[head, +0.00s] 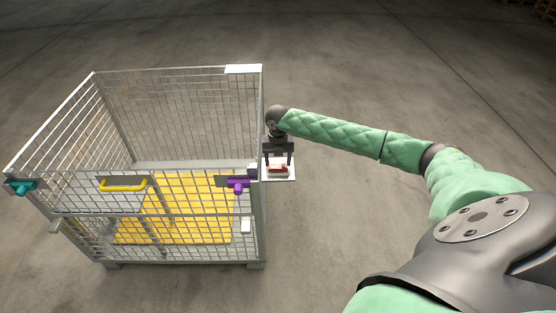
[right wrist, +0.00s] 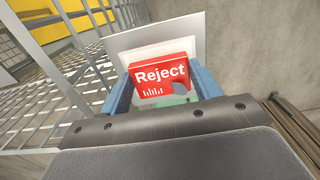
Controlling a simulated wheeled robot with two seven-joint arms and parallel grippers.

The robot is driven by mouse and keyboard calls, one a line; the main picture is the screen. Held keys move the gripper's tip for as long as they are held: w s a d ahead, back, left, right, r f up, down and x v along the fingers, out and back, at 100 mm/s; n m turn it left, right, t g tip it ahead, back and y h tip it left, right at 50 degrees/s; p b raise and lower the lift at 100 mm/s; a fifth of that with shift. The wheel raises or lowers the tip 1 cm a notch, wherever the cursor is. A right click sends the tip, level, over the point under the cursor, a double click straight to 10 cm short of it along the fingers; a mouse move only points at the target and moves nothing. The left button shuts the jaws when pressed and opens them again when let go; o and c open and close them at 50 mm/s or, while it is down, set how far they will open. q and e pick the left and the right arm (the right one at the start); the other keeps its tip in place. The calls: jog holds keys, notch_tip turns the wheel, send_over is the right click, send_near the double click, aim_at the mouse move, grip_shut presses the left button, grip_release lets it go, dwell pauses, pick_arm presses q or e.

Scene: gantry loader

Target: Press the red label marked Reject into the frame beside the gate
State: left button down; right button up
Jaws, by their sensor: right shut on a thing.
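The red label (right wrist: 160,76) reads Reject in white, with small white bar marks under the word. My right gripper (right wrist: 165,92) is shut on it, with blue fingers at its two sides. In the head view the label (head: 278,168) is small, below my right gripper (head: 278,161), at the cage's right front corner. The pale frame (right wrist: 190,38) is behind the label and tilted in the right wrist view; its white edge (head: 279,178) shows around the label in the head view. I cannot tell whether label and frame touch. My left gripper is not in view.
A wire mesh cage (head: 262,215) stands left of my right gripper, close to it. Its front gate has a yellow handle (head: 123,185), a purple latch (head: 238,184) and a teal latch (head: 22,187). A yellow floor panel (head: 190,210) lies inside. Concrete floor is clear around it.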

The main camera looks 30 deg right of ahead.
jog(key=shift+p, duration=0.7)
dwell(1.0)
jog(key=shift+f, duration=0.4)
dwell(0.5)
jog(key=o, duration=1.3)
jog(key=shift+r, duration=0.1)
jog(key=shift+r+p, duration=2.9)
jog(key=shift+r, duration=0.5)
